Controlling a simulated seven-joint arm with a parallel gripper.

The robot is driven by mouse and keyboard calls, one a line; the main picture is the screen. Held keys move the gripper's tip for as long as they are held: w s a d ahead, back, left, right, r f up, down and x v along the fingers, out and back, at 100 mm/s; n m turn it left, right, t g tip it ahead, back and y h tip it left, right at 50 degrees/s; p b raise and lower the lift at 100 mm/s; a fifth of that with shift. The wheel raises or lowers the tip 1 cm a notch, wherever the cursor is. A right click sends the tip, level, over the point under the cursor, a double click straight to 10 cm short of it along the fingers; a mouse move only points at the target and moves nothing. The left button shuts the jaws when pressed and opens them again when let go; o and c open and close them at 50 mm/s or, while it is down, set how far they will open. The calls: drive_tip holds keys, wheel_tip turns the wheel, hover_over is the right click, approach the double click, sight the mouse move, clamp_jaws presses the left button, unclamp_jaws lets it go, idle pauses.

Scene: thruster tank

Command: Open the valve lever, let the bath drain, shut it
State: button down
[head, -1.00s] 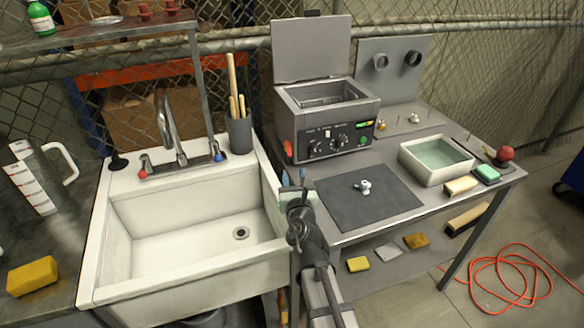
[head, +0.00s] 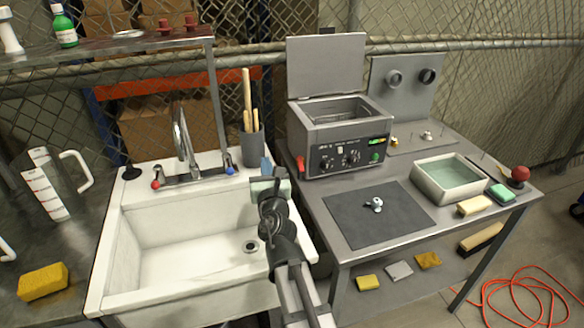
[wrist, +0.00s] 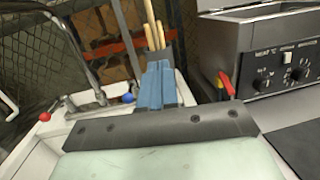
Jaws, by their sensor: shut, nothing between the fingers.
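The bath (head: 340,138) is a grey box-shaped unit with knobs, a lit display and a raised lid. Its water level cannot be made out. A small red valve lever (head: 300,163) is at its lower left front corner. In the wrist view the red lever (wrist: 227,84) stands steeply, slightly tilted, beside a yellow part; whether the valve is open is unclear. My gripper (head: 266,165) is left of the lever, above the sink's right rim and apart from the lever. Its blue fingers (wrist: 157,86) are together and empty.
The white sink (head: 135,285) lies left, with a faucet (head: 180,140) behind. A grey cup of wooden sticks (head: 252,147) stands close beyond my fingers. A dark mat (head: 350,222) holds a small metal part. A water-filled tray (head: 425,190) is farther right.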

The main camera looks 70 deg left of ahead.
drive_tip(key=s+a+r+m+t, duration=0.3)
drive_tip(key=a+r+m+t, duration=0.2)
drive_tip(key=a+r+m, duration=0.85)
drive_tip(key=m+h, duration=1.6)
drive_tip(key=m, duration=0.9)
approach(301, 164)
wheel_tip(301, 164, down, 6)
drive_tip(key=w, duration=0.2)
drive_tip(key=shift+a+g, duration=0.15)
drive_tip(key=shift+g, duration=0.15)
